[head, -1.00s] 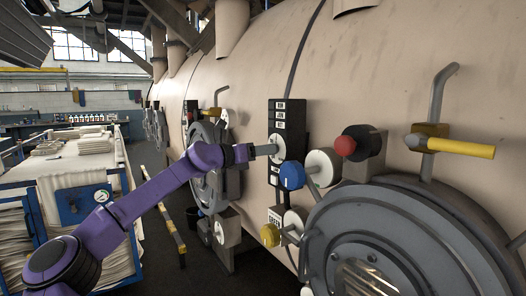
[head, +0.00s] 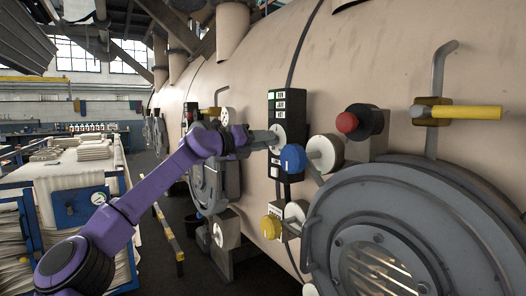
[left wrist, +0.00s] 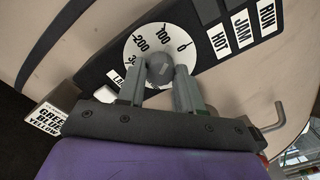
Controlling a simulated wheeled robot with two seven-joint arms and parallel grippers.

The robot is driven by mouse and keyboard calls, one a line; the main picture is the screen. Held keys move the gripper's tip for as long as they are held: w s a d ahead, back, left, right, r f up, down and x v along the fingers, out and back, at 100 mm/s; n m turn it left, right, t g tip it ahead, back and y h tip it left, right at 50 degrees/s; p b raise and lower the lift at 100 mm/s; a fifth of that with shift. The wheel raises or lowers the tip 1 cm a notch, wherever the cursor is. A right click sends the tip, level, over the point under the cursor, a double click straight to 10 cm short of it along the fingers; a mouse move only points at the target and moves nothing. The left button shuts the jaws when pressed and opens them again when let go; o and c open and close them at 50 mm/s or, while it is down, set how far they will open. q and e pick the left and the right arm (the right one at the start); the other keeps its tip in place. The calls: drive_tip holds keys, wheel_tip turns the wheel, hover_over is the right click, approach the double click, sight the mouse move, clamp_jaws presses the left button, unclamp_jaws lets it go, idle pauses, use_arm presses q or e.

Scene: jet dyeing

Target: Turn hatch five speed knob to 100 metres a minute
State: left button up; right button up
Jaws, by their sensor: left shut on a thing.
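The speed knob (left wrist: 160,68) is a small grey knob at the middle of a round white dial (left wrist: 141,49) marked 0, 100, 200 and a partly hidden 300. In the left wrist view, my left gripper (left wrist: 160,88) has one finger on each side of the knob and is shut on it. The pointer mark on the knob cannot be made out. In the head view, the dial (head: 281,132) sits on a black panel (head: 292,160), and the left gripper (head: 268,139) meets it from the left. My right gripper is not in view.
The round grey hatch (head: 385,195) and a yellow-handled lever (head: 465,112) are at the right. A loaded trolley (head: 70,200) stands at the left.

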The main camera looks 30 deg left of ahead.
use_arm(q)
drive_tip(key=shift+f+n+b, duration=0.15)
drive_tip(key=shift+n+b, duration=0.75)
drive_tip(key=shift+n, duration=1)
drive_tip(key=o, duration=1)
drive_tip(key=shift+s, duration=0.1)
drive_tip(key=b+v, duration=0.4)
drive_tip(key=v, duration=0.6)
drive_tip(key=shift+s+a+b, duration=0.1)
drive_tip(key=shift+b, duration=0.2)
